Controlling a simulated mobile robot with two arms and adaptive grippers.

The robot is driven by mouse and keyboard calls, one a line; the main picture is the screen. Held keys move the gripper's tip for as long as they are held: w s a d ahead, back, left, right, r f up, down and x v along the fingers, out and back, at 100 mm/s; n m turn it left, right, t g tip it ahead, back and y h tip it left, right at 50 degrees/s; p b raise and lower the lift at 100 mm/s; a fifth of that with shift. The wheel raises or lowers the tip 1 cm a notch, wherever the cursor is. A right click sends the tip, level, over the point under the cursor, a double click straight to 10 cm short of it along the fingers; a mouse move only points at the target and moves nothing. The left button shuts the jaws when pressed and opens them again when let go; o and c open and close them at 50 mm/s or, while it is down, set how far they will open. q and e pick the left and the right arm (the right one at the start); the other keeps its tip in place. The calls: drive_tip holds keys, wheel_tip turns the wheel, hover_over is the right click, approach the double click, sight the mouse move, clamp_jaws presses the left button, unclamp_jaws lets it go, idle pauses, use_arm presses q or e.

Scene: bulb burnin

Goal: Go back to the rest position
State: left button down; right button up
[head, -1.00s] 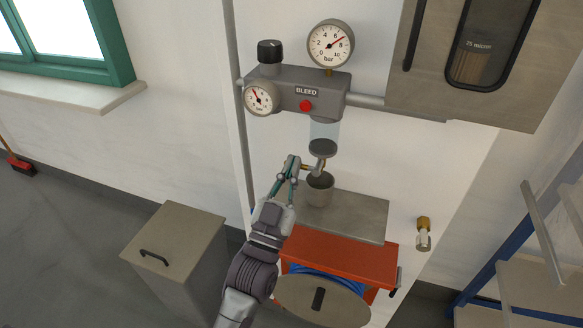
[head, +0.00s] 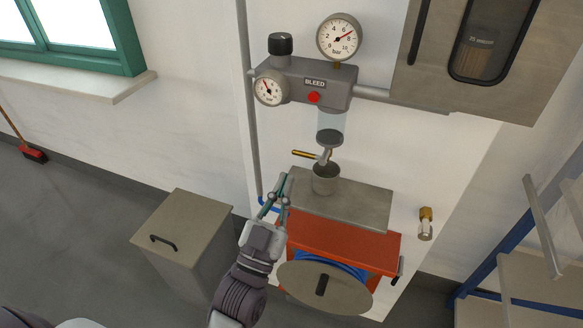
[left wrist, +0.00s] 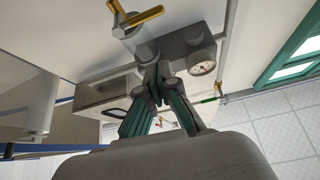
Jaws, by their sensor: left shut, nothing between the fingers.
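My left gripper (head: 282,186) is shut and empty, in front of the wall at the left edge of the grey shelf. It also shows in the left wrist view (left wrist: 157,92), fingers together. The brass drain lever (head: 305,154) sits under the filter bowl (head: 331,127), apart from my gripper and to its upper right. The lever shows large in the left wrist view (left wrist: 140,17). A grey cup (head: 326,180) stands upright on the shelf (head: 350,208) below the drain. My right gripper is not in view.
Above are the grey regulator block (head: 320,92) with gauges and a red button. Below the shelf are a red cabinet (head: 345,242) and a hose reel (head: 325,288). A lidded bin (head: 185,222) stands left. A blue-framed rack (head: 510,250) is at right.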

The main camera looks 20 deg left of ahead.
use_arm(q)
drive_tip(key=shift+v, duration=0.75)
drive_tip(key=shift+r, duration=0.15)
